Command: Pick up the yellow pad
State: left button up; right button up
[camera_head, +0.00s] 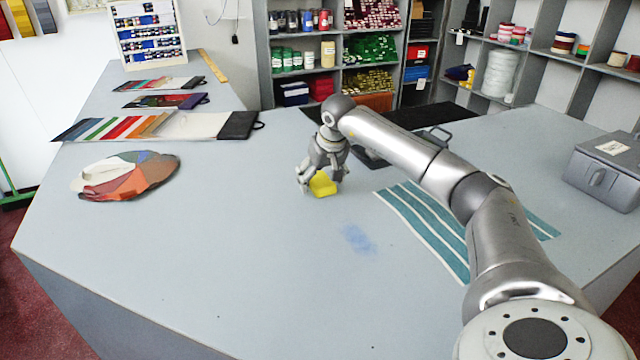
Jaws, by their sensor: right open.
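The yellow pad (323,185) is a small yellow block on the grey counter (230,260), near the middle of the head view. My right gripper (320,184) is over it, pointing down, with its fingers open on either side of the pad. The fingers and wrist hide part of the pad. I cannot tell whether the fingers touch it. My left gripper is not in view.
A teal striped cloth (430,235) lies under my right arm. A grey box (605,170) stands at the right edge. A colour fan (125,175) and swatch cards (160,125) lie at the left. A blue smudge (358,238) marks the counter. The front middle is clear.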

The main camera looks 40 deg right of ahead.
jog(key=shift+f, duration=0.2)
jog(key=shift+c, duration=0.2)
jog(key=c, duration=0.9)
jog(key=shift+r, duration=0.1)
